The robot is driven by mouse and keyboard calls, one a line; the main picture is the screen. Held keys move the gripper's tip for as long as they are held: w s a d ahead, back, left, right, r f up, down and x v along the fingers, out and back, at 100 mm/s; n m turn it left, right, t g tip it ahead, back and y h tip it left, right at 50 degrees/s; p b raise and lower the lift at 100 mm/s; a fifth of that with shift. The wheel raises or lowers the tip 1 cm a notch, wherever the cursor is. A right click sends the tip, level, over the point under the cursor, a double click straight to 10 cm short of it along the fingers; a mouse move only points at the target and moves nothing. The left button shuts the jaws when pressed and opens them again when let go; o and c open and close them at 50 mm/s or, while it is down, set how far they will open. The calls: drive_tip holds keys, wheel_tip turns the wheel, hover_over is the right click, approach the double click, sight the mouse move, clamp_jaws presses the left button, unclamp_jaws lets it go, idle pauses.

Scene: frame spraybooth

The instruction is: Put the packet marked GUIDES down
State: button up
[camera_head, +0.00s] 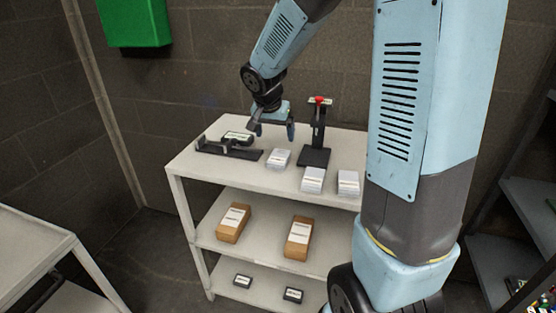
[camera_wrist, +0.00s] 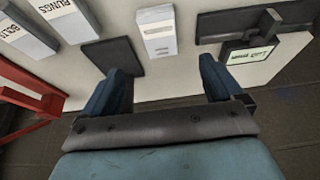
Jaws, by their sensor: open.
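A white packet (camera_head: 278,159) lies on the top shelf of the white rack, just below my gripper (camera_head: 272,133). It also shows in the wrist view (camera_wrist: 158,33), beyond the gap between my fingers. Its label is too small to read, so I cannot confirm it says GUIDES. My gripper is open and empty, its fingers (camera_wrist: 162,68) spread and apart from the packet. Two more white packets lie nearer the front right, one (camera_head: 313,180) and another (camera_head: 348,183). In the wrist view their labels look like BUNGS (camera_wrist: 66,16) and BOLTS (camera_wrist: 24,35).
A black stand with a red top (camera_head: 318,101) rises right of the packet. A black holder (camera_head: 228,151) with a labelled dark device (camera_head: 236,138) lies to the left. Lower shelves hold brown boxes (camera_head: 233,223) and small dark items (camera_head: 243,281). The shelf's front left (camera_head: 225,178) is bare.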

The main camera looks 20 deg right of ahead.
hover_over(278, 156)
drive_tip(key=s, duration=0.2)
drive_tip(key=f, duration=0.3)
drive_tip(key=a+f, duration=0.1)
drive_tip(key=f, duration=0.1)
drive_tip(key=shift+s+f, duration=0.15)
drive_tip(key=shift+f, duration=0.15)
drive_tip(key=shift+x, duration=2.85)
drive_tip(key=shift+a, duration=0.15)
drive_tip(key=c, duration=1.3)
